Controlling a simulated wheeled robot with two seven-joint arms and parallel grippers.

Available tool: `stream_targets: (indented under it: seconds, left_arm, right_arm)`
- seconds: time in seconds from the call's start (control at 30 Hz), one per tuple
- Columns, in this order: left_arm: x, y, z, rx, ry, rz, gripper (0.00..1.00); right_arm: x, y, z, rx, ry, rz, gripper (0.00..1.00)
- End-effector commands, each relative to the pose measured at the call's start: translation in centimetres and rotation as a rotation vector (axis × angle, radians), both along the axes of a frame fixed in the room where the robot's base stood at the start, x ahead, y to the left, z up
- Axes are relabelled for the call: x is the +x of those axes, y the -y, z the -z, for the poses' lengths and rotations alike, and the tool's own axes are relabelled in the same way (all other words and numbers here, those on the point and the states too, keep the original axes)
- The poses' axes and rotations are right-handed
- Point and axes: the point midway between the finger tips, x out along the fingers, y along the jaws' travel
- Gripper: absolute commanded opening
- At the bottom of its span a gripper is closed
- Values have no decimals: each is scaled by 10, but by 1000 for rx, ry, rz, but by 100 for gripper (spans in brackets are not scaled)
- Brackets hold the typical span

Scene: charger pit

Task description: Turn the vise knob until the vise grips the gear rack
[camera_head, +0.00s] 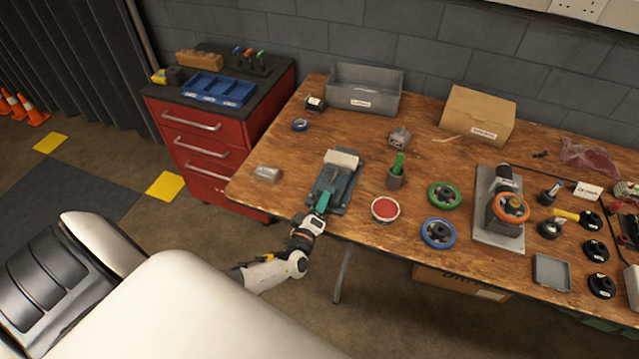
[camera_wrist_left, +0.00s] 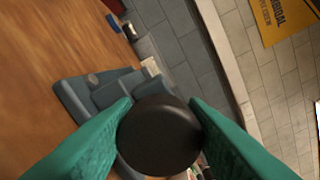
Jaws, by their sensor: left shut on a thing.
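The teal vise (camera_head: 345,188) stands near the front edge of the wooden bench, left of its middle. In the left wrist view, its blue-grey body (camera_wrist_left: 75,100) lies beyond the fingers. A pale block (camera_head: 342,160) sits at the vise's far end; I cannot tell whether it is the gear rack or touches the jaws. My left gripper (camera_head: 322,203) reaches the vise's near end. In the left wrist view, its green fingers (camera_wrist_left: 160,125) are shut on the round black vise knob (camera_wrist_left: 158,137), one on each side. The screw behind the knob is hidden.
A metal block (camera_head: 267,174) lies left of the vise. A grey bin (camera_head: 362,90) is at the back. A red drawer cabinet (camera_head: 205,135) stands left of the bench.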

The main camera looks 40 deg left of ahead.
Motion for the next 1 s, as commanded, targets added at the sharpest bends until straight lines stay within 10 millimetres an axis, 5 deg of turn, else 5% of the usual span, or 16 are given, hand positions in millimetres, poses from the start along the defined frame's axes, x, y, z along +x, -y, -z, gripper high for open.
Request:
stream_targets:
  seconds: [0.53,0.57,0.67,1.0]
  left_arm:
    - [-1,-1,1,27,-8,-1,17]
    - [-1,-1,1,27,-8,-1,41]
    - [0,-1,1,27,-8,-1,58]
    - [-3,0,0,26,-6,0,59]
  right_arm:
    - [0,0,-1,0,0,0,36]
    - [0,0,-1,0,0,0,36]
    - [0,0,-1,0,0,0,36]
    - [0,0,-2,0,0,0,36]
